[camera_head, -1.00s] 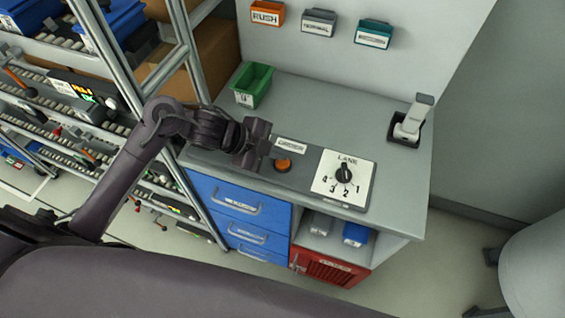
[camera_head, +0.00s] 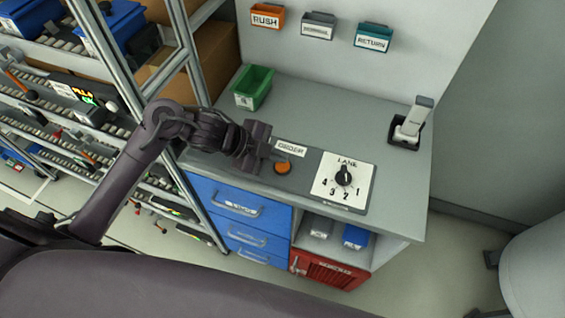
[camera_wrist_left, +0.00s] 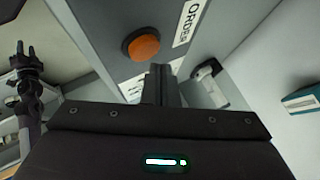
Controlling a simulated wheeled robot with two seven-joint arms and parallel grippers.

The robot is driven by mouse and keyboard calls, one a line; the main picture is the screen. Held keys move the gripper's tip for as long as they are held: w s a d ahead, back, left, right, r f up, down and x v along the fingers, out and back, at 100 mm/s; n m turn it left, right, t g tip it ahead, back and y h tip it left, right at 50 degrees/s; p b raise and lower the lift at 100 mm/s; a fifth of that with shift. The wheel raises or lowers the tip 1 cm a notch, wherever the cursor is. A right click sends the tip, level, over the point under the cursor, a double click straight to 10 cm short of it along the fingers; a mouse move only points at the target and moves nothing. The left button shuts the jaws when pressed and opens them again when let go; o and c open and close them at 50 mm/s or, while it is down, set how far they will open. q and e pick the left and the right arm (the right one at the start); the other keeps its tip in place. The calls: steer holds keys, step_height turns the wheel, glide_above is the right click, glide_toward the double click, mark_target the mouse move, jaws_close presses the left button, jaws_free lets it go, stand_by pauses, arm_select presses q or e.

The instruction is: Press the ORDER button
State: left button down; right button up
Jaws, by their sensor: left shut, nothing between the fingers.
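The ORDER button (camera_head: 282,168) is an orange round button on a dark grey panel (camera_head: 303,173) on the desk, below a white ORDER label (camera_head: 290,147). My left gripper (camera_head: 268,150) is shut and empty, just left of the button and apart from it in the head view. In the left wrist view the button (camera_wrist_left: 143,46) shows beyond and left of the closed fingers (camera_wrist_left: 161,70), with the ORDER label (camera_wrist_left: 186,22) beside it. My right gripper is not clearly visible in the head view.
A LANE dial (camera_head: 343,175) sits right of the button. A green bin (camera_head: 252,88) and a scanner in its stand (camera_head: 410,125) stand on the desk (camera_head: 330,110). RUSH (camera_head: 267,16) and RETURN (camera_head: 373,37) trays hang on the wall. Shelving (camera_head: 190,60) stands at left.

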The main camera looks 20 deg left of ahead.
mark_target(278, 165)
stand_by(0.8)
arm_select(q)
steer(key=shift+f, duration=0.45)
steer(key=shift+f+b, duration=0.45)
steer(key=shift+b, duration=0.1)
stand_by(0.4)
steer(key=shift+r, duration=0.15)
steer(key=shift+r+p, duration=0.8)
steer(key=shift+p, duration=0.1)
step_height(278, 165, up, 5)
steer(key=p, duration=0.5)
